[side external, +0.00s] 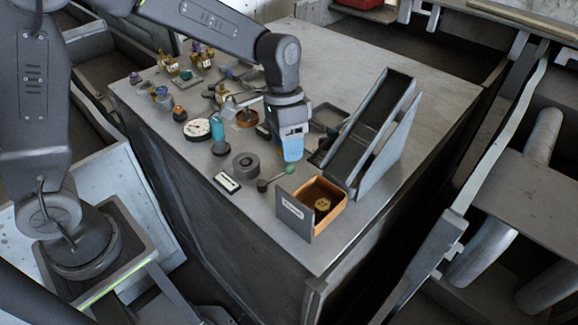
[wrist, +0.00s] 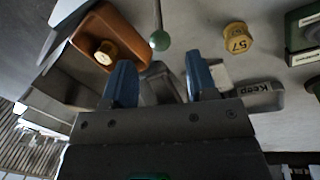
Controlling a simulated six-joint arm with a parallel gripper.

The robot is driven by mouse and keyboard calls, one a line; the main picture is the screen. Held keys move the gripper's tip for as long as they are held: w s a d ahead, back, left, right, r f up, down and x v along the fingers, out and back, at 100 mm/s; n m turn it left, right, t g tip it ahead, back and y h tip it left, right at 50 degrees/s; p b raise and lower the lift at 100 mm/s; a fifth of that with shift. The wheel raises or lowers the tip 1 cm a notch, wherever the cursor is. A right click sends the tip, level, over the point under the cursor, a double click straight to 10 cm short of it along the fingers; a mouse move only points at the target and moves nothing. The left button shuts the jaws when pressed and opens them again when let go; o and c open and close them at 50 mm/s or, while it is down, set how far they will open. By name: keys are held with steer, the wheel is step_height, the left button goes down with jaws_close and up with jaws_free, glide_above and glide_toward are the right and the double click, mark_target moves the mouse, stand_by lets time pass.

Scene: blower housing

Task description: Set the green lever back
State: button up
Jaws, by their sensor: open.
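The green lever shows in the side view as a green ball knob (side external: 290,169) on a thin rod, leaning right from a small dark base (side external: 262,186). In the wrist view the green knob (wrist: 159,40) hangs at the end of its rod, ahead of my fingers; its base is out of that view. My gripper (side external: 291,157) has blue fingertips and points down close above the knob in the side view. In the wrist view my gripper (wrist: 161,80) has its two blue fingers apart, with no object held between them. I cannot tell whether a finger touches the knob.
An orange bin (side external: 340,212) with a yellow piece inside stands just right of the lever. A tall grey chute (side external: 375,125) rises behind it. A yellow "57" piece (wrist: 238,38) shows nearby.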

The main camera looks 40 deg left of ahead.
mark_target(289, 164)
steer(key=f, duration=0.4)
steer(key=d+f, duration=0.1)
steer(key=f, duration=0.1)
steer(key=shift+s, duration=0.25)
jaws_close()
